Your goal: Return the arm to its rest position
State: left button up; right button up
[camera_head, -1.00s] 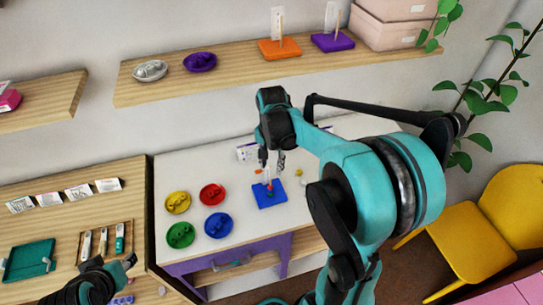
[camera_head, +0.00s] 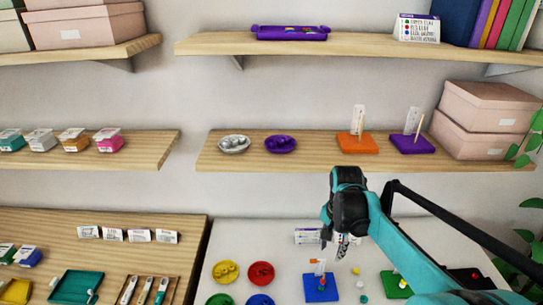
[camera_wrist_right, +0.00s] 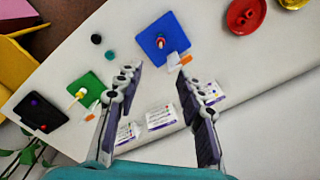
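My right gripper (camera_head: 342,240) hangs above the white table, behind the blue board in the head view. In the right wrist view its two fingers (camera_wrist_right: 158,76) are apart with nothing held between them. The blue board (camera_head: 321,291) carries a peg with beads; it also shows in the wrist view (camera_wrist_right: 150,44), beyond the fingertips. The green board (camera_head: 390,283) with its own peg stands to its right. My left gripper is not in view.
Yellow (camera_head: 226,272), red (camera_head: 261,273), green (camera_head: 219,299) and blue (camera_head: 260,300) bowls stand left of the blue board. Loose beads (camera_wrist_right: 96,39) lie between the boards. A shelf (camera_head: 300,163) with orange (camera_head: 357,144) and purple (camera_head: 411,145) boards is above the table.

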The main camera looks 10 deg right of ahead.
jog(key=s+a+f+n+t+b, duration=0.5)
jog(key=s+a+n+t+b, duration=0.1)
jog(key=s+a+n, duration=0.5)
jog(key=shift+s+a+f+n+t, duration=0.15)
jog(key=shift+s+f+n+t, duration=0.1)
jog(key=shift+n+t, duration=0.25)
dwell(0.4)
